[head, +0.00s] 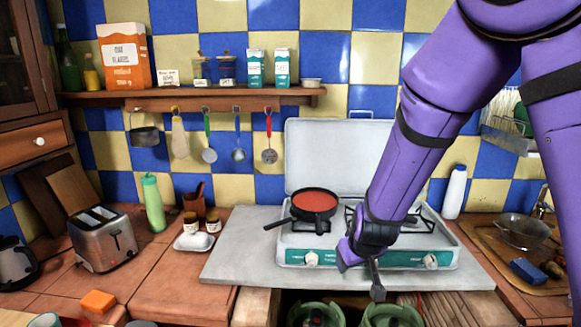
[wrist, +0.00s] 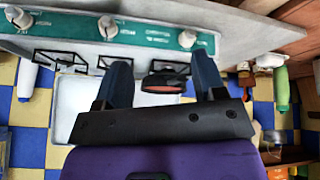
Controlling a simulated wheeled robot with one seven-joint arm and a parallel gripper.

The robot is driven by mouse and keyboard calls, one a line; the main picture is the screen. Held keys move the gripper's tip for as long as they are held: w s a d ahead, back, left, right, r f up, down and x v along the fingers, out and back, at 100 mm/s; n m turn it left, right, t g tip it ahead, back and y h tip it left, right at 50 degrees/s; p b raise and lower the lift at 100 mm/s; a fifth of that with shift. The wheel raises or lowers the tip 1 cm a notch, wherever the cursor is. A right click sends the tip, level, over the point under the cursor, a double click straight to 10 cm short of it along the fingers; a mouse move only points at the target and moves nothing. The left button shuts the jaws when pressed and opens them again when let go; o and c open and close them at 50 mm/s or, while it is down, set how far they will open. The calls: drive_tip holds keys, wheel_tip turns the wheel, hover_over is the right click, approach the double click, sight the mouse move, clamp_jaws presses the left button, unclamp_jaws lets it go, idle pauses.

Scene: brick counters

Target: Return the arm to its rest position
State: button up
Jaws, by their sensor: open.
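My purple arm reaches down from the upper right in the head view. My gripper (head: 376,285) hangs in front of the stove's teal front panel, near its middle. In the wrist view my gripper (wrist: 163,80) has its two dark fingers apart with nothing between them. The white and teal camping stove (head: 380,258) stands on a grey slab with its lid up. A black pan with red contents (head: 314,202) sits on the left burner and also shows in the wrist view (wrist: 165,84). The arm hides part of the right burner.
A toaster (head: 103,239), a green bottle (head: 153,203) and jars (head: 213,223) stand left of the stove. A white bottle (head: 454,192) and a wooden tray with a glass bowl (head: 522,231) are at right. Utensils hang below the shelf (head: 200,93). Green gas cylinders (head: 318,315) sit below the slab.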

drive_tip(key=s+d+r+m+y, duration=0.1)
drive_tip(key=s+d+r, duration=0.6)
drive_tip(key=r, duration=0.4)
drive_tip(key=s+d+r+m+y, duration=0.1)
drive_tip(key=s+d+r, duration=0.4)
drive_tip(key=s+r, duration=0.55)
drive_tip(key=s+d+r+m+h, duration=0.1)
drive_tip(key=s+d+r+h, duration=0.1)
drive_tip(key=s, duration=0.7)
drive_tip(key=shift+d+r+m+g, duration=0.3)
drive_tip(key=shift+d+r+m, duration=0.1)
drive_tip(key=shift+d+r, duration=0.2)
